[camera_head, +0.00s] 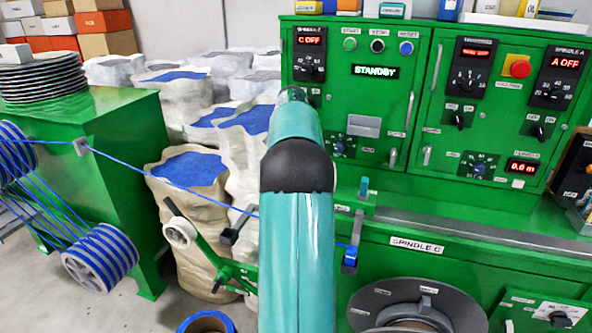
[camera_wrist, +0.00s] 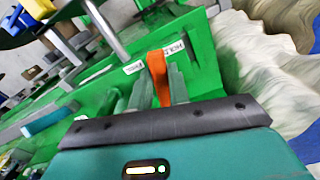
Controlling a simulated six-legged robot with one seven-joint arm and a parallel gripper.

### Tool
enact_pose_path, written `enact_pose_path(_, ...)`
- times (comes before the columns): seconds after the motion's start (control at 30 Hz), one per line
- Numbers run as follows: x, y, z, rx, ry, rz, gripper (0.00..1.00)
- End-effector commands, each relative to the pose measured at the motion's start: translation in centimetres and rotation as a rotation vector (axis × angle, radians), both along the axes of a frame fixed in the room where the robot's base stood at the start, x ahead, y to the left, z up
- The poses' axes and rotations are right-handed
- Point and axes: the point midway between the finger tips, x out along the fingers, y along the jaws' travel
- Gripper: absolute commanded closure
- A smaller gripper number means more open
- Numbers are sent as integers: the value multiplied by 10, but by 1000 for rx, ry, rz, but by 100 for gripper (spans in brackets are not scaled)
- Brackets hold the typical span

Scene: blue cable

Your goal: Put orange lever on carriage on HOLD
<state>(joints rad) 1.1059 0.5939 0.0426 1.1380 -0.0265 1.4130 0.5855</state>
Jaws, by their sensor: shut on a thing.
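In the wrist view the orange lever (camera_wrist: 157,70) stands between the two grey fingers of my gripper (camera_wrist: 160,84), which is shut on it. The lever is on the green carriage (camera_wrist: 205,70). Its far end lies beside a white label (camera_wrist: 174,49) that seems to read HOLD, upside down in this picture. A second white label (camera_wrist: 133,67), too small to read, is on the lever's other side. In the head view my arm covers the lever and my gripper.
The green control cabinet (camera_head: 432,130) stands behind. A blue cable (camera_head: 165,180) runs from the striped spool (camera_head: 100,257) at left towards the blue-wrapped guide (camera_head: 350,256). Pale sacks (camera_head: 185,205) stand left of my arm. A grey metal rod (camera_wrist: 107,30) rises near my gripper.

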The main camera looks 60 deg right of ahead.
Motion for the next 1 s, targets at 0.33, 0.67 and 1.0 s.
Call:
enact_pose_path(0.33,15,1,2,-2,-13,-136,100)
enact_pose_path(0.67,15,0,3,-5,-14,-162,100)
enact_pose_path(1.0,14,-1,2,-6,-12,-163,59)
